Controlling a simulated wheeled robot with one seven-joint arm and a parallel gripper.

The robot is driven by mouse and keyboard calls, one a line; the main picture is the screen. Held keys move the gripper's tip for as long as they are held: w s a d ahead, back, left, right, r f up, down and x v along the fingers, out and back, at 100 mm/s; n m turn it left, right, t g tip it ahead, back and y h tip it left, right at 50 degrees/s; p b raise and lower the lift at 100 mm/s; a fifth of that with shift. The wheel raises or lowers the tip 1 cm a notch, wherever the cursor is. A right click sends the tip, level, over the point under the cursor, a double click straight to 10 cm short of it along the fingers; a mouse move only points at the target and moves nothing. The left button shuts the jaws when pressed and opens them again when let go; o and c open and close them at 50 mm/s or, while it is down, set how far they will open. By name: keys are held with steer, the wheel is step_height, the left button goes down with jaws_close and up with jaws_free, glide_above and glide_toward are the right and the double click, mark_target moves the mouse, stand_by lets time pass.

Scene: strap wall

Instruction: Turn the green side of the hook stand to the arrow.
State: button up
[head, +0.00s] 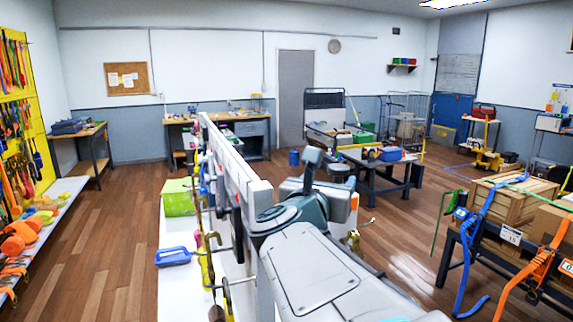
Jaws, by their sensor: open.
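A white upright panel (236,165) runs away from me down the middle of the head view. Hooks and straps hang along its left face, among them a yellow strap (206,262). I cannot make out for sure which thing is the hook stand, its green side or the arrow. A bright green box-like thing (178,197) stands on the white base left of the panel. My arm reaches in from the lower right, close to the panel's right side, and hides what lies behind it. I cannot make out my gripper's fingers.
A blue tray (173,256) lies on the white base (172,286). A yellow tool wall (22,110) stands at the far left. Wooden crates (512,205) with blue and orange straps stand on a rack at the right. Wooden floor (105,225) is clear between the tool wall and the base.

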mark_target(341, 165)
steer(key=p+x, duration=0.2)
steer(key=x, duration=0.8)
steer(key=shift+w+p, duration=0.1)
steer(key=shift+p, duration=0.25)
steer(key=c, duration=1.3)
steer(key=shift+c, duration=0.2)
